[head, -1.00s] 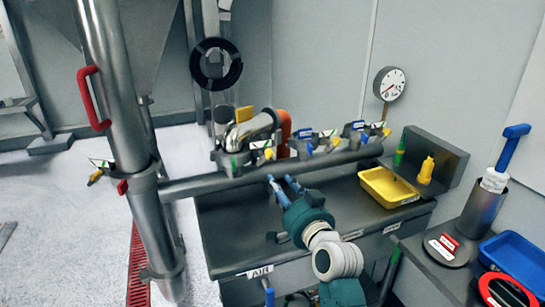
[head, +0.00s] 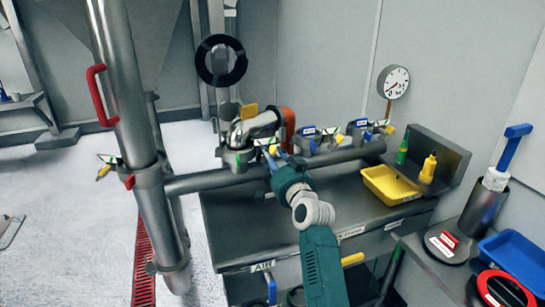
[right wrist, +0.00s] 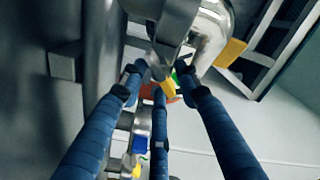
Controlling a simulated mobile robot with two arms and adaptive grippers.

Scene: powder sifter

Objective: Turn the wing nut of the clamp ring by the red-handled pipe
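The red-handled pipe (head: 122,100) stands upright at the left of the head view, its red handle (head: 98,95) high on its side. A grey clamp ring (head: 150,176) sits around it at the side-pipe junction; a small yellow wing-shaped piece (head: 103,173) shows to its left, beside a small tag. My right gripper (head: 272,157) is well to the right of that ring, at a fitting with a yellow piece (head: 272,150) on the horizontal pipe. The right wrist view shows its blue fingers (right wrist: 162,78) apart, a yellow piece (right wrist: 168,88) between or behind the tips. My left gripper is out of view.
The horizontal pipe (head: 205,182) crosses above a grey bench (head: 230,225). More fittings (head: 330,137) and an orange part (head: 288,122) sit along it. A yellow tray (head: 392,184) stands on the bench, right. Open floor lies left of the upright pipe.

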